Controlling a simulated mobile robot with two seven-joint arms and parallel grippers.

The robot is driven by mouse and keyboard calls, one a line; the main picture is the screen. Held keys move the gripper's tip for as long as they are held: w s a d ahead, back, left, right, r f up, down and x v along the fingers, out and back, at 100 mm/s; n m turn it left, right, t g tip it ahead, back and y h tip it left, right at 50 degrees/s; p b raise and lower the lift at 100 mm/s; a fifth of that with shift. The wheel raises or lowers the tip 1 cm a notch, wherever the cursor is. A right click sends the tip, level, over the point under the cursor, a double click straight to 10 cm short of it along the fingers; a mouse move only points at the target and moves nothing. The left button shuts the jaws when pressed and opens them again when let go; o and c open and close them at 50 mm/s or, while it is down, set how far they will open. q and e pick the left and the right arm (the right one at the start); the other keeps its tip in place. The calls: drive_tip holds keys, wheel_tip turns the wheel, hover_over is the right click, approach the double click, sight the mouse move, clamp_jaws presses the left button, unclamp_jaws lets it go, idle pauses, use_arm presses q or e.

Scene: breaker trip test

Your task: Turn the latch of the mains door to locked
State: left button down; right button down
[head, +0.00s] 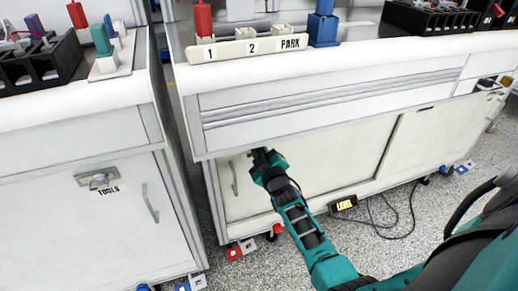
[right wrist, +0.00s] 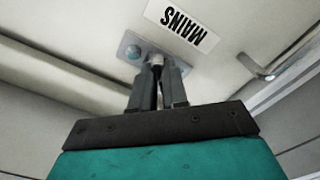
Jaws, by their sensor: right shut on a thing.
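The mains door (head: 315,165) is a pale cabinet door under the middle counter, and it looks closed. Its MAINS label (right wrist: 182,22) shows upside down in the right wrist view. The latch (right wrist: 134,48) has a grey metal plate beside the label. My right gripper (head: 263,156) reaches the upper left of the door, and its fingers (right wrist: 158,82) are shut on the latch's small metal turning part (right wrist: 157,60). The fingers partly hide it, so I cannot tell its turn angle. The gripper hides latch and label in the head view. My left gripper is not in view.
A bar door handle (head: 234,178) is left of my right gripper. A TOOLS cabinet (head: 85,215) stands at left across a narrow gap. On the floor are a yellow-lit LEVEL box (head: 343,203) with a cable and red and blue blocks (head: 240,249). The counter edge overhangs the door.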

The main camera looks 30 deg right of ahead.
use_arm(q)
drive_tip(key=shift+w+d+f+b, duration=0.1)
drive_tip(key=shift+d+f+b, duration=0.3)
drive_tip(key=shift+b, duration=0.7)
use_arm(e)
drive_tip(key=n, duration=0.9)
drive_tip(key=shift+w+r+n, duration=0.15)
drive_tip(key=shift+r+n, duration=0.05)
drive_tip(key=shift+n, duration=0.2)
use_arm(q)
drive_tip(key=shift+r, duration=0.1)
use_arm(e)
drive_tip(key=c, duration=1.4)
unclamp_jaws()
drive_tip(key=shift+r, duration=0.1)
drive_tip(key=shift+o, duration=1.3)
drive_tip(key=shift+f, duration=0.2)
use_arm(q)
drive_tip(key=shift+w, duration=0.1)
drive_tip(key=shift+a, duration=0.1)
use_arm(e)
drive_tip(key=shift+f, duration=0.1)
